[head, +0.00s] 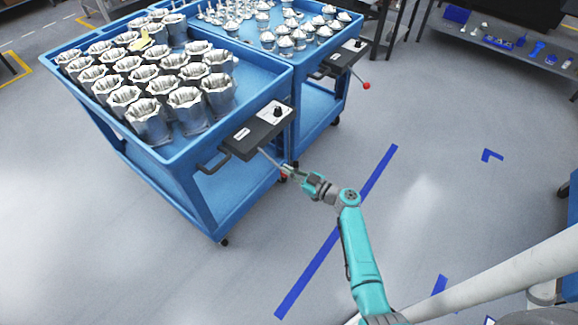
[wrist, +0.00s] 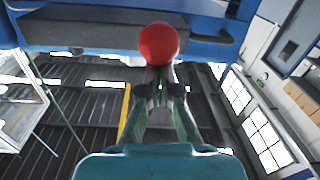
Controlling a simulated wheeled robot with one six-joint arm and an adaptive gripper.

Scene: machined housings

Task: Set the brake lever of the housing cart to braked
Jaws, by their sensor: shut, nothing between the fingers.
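The housing cart (head: 190,190) is blue and carries rows of grey machined housings (head: 147,120) on its top tray. A dark control box (head: 257,130) sits on its right end. A thin grey brake lever (head: 268,157) reaches out from below the box, down and right toward my gripper (head: 291,171). A small red spot shows beside my fingertips, partly hidden. In the wrist view the red knob (wrist: 158,43) is just beyond the tips of my gripper (wrist: 160,76). The fingers are together with nothing between them. I cannot tell whether they touch the knob.
A second blue cart (head: 325,105) with small metal parts stands behind, with its own control box (head: 344,58) and red-knobbed lever (head: 366,86). A shelf (head: 500,50) with blue items is at the upper right. Open grey floor with blue tape (head: 335,232) lies to the right.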

